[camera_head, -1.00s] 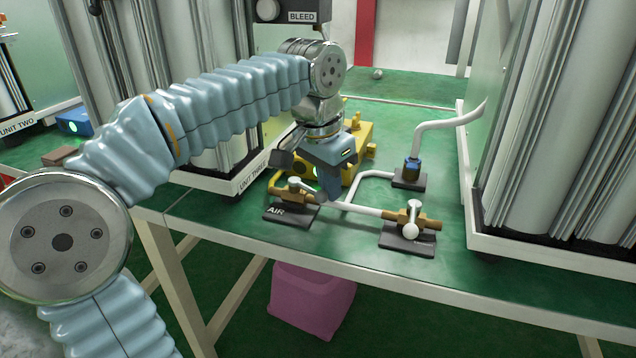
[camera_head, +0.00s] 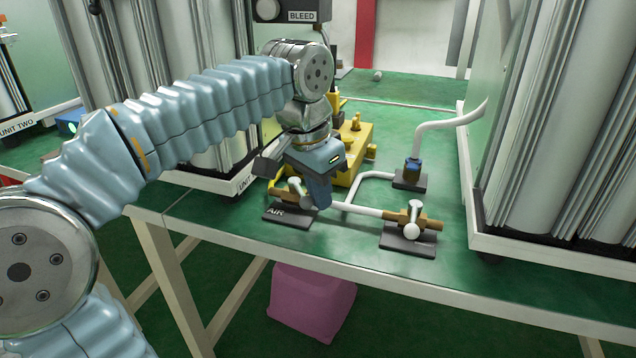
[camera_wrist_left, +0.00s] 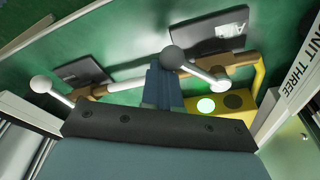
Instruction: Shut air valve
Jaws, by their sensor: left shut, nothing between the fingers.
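The air valve (camera_head: 281,194) is a brass fitting in a white pipe, behind a dark plate lettered AIR (camera_head: 288,214). Its short lever with a pale knob (camera_head: 294,183) is partly hidden by my gripper. My left gripper (camera_head: 321,202) is shut and empty, pointing down just right of the lever. In the left wrist view the shut fingers (camera_wrist_left: 157,78) are close beside the lever's ball knob (camera_wrist_left: 172,57). The lever slants across the pipe there; I cannot tell whether the fingers touch it. My right gripper is not in view.
A second brass valve (camera_head: 425,222) with a white lever stands to the right on the same pipe. A yellow block (camera_head: 352,150) is behind my gripper. Tall column units flank the green bench, the right one (camera_head: 560,120) near the pipes. A pink bin (camera_head: 312,302) is below.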

